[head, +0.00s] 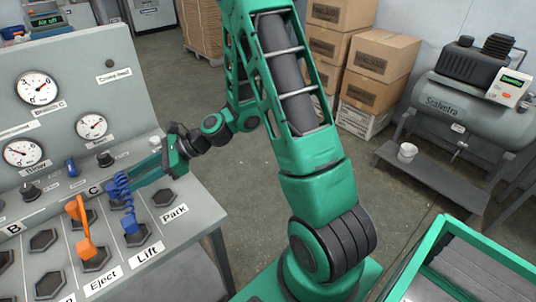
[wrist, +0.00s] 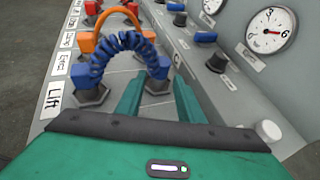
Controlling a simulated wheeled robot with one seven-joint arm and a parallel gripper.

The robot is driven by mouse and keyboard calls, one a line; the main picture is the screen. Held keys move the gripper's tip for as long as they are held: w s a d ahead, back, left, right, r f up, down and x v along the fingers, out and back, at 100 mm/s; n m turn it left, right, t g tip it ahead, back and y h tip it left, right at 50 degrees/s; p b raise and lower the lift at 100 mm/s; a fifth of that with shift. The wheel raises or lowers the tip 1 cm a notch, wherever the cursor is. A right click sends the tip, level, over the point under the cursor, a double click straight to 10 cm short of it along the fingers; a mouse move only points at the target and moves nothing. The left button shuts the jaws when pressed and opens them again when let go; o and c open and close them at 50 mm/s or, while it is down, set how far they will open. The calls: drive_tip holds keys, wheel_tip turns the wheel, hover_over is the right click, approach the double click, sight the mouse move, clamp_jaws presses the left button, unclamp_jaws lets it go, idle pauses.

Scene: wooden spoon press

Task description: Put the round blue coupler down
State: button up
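A blue coiled hose (head: 121,190) arches between two blue couplers; it also shows in the wrist view (wrist: 122,42). One blue coupler (head: 131,225) stands on the hexagonal socket in the Lift column. The other blue coupler (wrist: 157,67) stands upright at a hexagonal socket near the letter C, partly hidden by the hose in the head view. My gripper (head: 140,182) reaches in from the right. In the wrist view its two green fingers (wrist: 156,92) are apart, with this coupler and its socket at their tips. I cannot tell whether either finger touches it.
An orange hose (head: 83,228) with orange couplers stands just left of the blue one. Empty hexagonal sockets, such as one by Park (head: 163,197), lie around. The upright panel with gauges (head: 37,88) rises behind. Knobs (head: 105,158) line its foot.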

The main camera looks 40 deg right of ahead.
drive_tip(key=s+d+n+h, duration=0.1)
drive_tip(key=d+n, duration=0.1)
drive_tip(key=s+d+n+g+h, duration=0.1)
drive_tip(key=s+d+n, duration=0.1)
drive_tip(key=s+d+n+h, duration=0.1)
drive_tip(key=s+d+n, duration=0.1)
drive_tip(key=shift+s+d+n+g+h, duration=0.1)
drive_tip(key=shift+d+n+g+h, duration=0.3)
drive_tip(key=s+d+r+n+g+h, duration=0.1)
drive_tip(key=s+d+r+n+h, duration=0.3)
drive_tip(key=s+d, duration=0.7)
drive_tip(key=s+d+r+n+g+h, duration=0.2)
drive_tip(key=s+d+r+n+h, duration=0.2)
drive_tip(key=s+d, duration=0.8)
drive_tip(key=s+r+n, duration=0.1)
drive_tip(key=s, duration=0.2)
drive_tip(key=shift+d+r+g, duration=0.2)
drive_tip(key=shift+d+g, duration=0.05)
drive_tip(key=shift+g, duration=0.05)
drive_tip(key=shift+s, duration=0.1)
drive_tip(key=shift+w+f, duration=0.25)
drive_tip(key=shift+w, duration=0.35)
